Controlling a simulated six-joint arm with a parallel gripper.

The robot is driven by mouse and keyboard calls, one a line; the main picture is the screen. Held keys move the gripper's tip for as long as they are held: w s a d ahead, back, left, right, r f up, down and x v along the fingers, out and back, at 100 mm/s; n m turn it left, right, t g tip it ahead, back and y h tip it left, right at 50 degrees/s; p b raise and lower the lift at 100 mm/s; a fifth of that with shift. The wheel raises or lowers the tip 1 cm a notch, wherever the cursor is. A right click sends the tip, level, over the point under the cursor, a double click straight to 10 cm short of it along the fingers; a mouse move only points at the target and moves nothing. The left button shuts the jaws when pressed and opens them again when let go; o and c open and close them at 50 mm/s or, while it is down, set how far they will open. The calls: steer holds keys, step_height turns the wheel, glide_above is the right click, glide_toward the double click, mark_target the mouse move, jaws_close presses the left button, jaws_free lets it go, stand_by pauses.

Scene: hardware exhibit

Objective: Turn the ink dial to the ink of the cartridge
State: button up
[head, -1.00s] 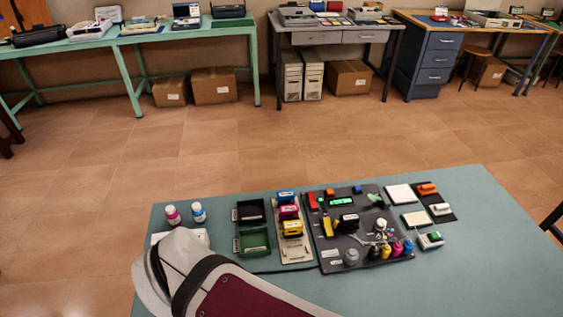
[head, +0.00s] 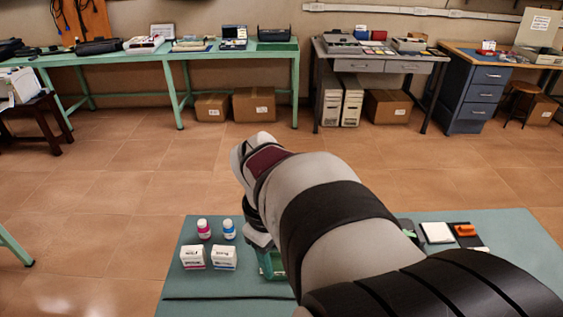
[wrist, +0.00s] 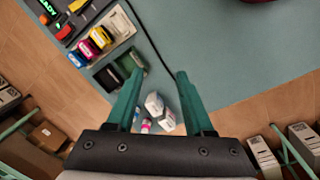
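My gripper (wrist: 160,73) is open, its two teal fingers apart with nothing between them. In the wrist view it is above the teal bench. Yellow (wrist: 100,37), magenta (wrist: 87,47) and blue (wrist: 75,58) cartridges stand on a pale rack (wrist: 119,24) at the upper left, apart from the fingers. Part of the dark panel with a green lit display (wrist: 47,5) shows at the upper left corner. I cannot make out the ink dial in either current view. In the head view my arm hides the panel and the cartridges.
Magenta (head: 203,230) and cyan (head: 228,230) capped bottles stand behind two white boxes (head: 193,258) (head: 223,258). A green tray (wrist: 131,60) and a black tray (wrist: 108,76) lie near the rack. A white pad (head: 437,232) and an orange item (head: 465,230) are at right.

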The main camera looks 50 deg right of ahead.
steer(key=shift+o, duration=0.5)
steer(key=s+d+f+n, duration=0.1)
steer(key=d, duration=0.5)
steer(key=d+n+g+h, duration=0.1)
steer(key=d+n, duration=0.1)
steer(key=d, duration=0.5)
steer(key=shift+s+f, duration=0.4)
steer(key=s+d+f+n+g+h, duration=0.1)
steer(key=s+d+f+n, duration=0.15)
steer(key=s+d, duration=0.5)
steer(key=s+d+f+n+g, duration=0.15)
steer(key=s+d+n, duration=0.25)
steer(key=d, duration=0.6)
steer(key=shift+t, duration=0.25)
steer(key=x, duration=1.6)
steer(key=shift+w+a+f, duration=0.1)
steer(key=shift+w+a, duration=0.1)
steer(key=shift+w, duration=0.05)
jaws_close()
